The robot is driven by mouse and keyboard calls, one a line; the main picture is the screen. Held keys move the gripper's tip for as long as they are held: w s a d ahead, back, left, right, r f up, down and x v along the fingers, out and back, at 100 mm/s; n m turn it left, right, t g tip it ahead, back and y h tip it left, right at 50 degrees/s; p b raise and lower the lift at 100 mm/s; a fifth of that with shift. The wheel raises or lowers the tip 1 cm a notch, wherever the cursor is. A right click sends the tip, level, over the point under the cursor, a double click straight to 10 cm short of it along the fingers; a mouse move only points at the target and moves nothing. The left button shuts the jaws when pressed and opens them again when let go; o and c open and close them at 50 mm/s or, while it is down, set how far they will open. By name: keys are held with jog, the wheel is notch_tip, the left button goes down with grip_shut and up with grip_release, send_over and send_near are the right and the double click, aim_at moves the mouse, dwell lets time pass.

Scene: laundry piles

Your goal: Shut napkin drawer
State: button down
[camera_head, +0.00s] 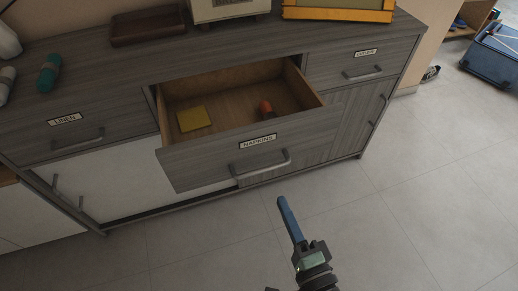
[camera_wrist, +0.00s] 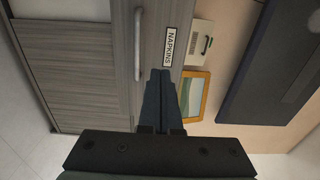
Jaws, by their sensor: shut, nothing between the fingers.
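The napkin drawer (camera_head: 222,158), labelled NAPKINS, is pulled out of the grey wood cabinet in the head view. Its bar handle (camera_head: 260,167) is on the front face. Inside lie a yellow square (camera_head: 194,118) and a small red and dark object (camera_head: 266,109). My gripper (camera_head: 286,207) is in front of and below the drawer front, apart from it, with its blue fingers together and empty. In the wrist view my gripper (camera_wrist: 160,75) points toward the drawer front, with the NAPKINS label (camera_wrist: 169,47) and the handle (camera_wrist: 138,45) beyond the fingertips.
The LINEN drawer (camera_head: 75,132) and the right-hand drawer (camera_head: 362,66) are shut. On the cabinet top are a brown box (camera_head: 147,25), a teal roll (camera_head: 49,73) and a yellow-framed item (camera_head: 338,10). A blue case (camera_head: 494,55) stands far right. The tiled floor (camera_head: 400,190) in front is clear.

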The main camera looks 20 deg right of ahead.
aim_at(257, 147)
jog(key=w, duration=1.4)
jog(key=shift+a, duration=0.25)
